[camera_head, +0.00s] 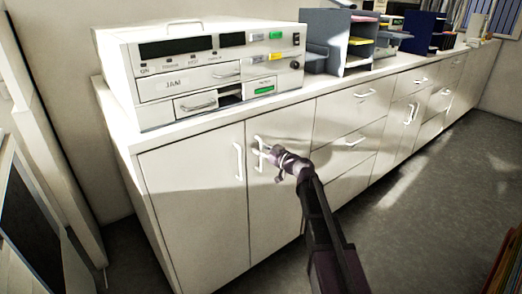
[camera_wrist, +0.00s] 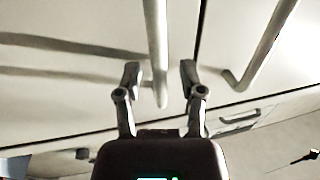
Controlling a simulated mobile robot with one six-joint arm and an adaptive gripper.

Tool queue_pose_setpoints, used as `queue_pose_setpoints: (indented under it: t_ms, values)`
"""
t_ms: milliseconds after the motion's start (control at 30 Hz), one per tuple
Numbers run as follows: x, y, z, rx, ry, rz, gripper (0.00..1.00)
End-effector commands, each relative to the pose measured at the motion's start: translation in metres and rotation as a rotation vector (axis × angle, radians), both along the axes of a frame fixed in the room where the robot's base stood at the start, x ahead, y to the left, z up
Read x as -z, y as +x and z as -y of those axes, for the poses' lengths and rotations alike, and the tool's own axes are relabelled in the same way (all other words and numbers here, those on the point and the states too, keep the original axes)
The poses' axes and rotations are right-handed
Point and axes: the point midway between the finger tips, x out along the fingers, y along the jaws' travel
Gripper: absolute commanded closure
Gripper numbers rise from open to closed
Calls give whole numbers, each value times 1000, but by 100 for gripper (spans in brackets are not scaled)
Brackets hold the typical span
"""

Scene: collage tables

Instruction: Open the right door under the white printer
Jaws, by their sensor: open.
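The white printer (camera_head: 190,70) stands on the cabinet top at the left in the head view. Below it are the left door (camera_head: 190,200) and the right door (camera_head: 275,210), each with an upright white bar handle. My gripper (camera_head: 268,153) is at the right door's handle (camera_head: 259,145). In the wrist view my gripper (camera_wrist: 160,78) is open, with one finger on each side of this bar handle (camera_wrist: 157,40). The fingers look apart from the bar. The left door's handle (camera_wrist: 262,45) shows beyond the door seam. The right door looks shut.
Drawers (camera_head: 350,140) with bar handles continue along the cabinet to the right. Grey and blue file holders (camera_head: 335,40) stand on top. The grey floor (camera_head: 430,190) in front is clear, with coloured items (camera_head: 505,265) at the lower right edge.

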Motion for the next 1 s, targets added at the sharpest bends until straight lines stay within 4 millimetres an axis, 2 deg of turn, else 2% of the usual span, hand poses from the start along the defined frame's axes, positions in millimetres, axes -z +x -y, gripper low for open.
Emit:
queue_pose_setpoints:
  t_ms: [100,267,667,1000]
  values:
    - [0,0,0,0,0,0,52]
    - [0,0,0,0,0,0,99]
    - [0,-2,0,-10,0,0,100]
    - [0,-24,8,-102,0,0,100]
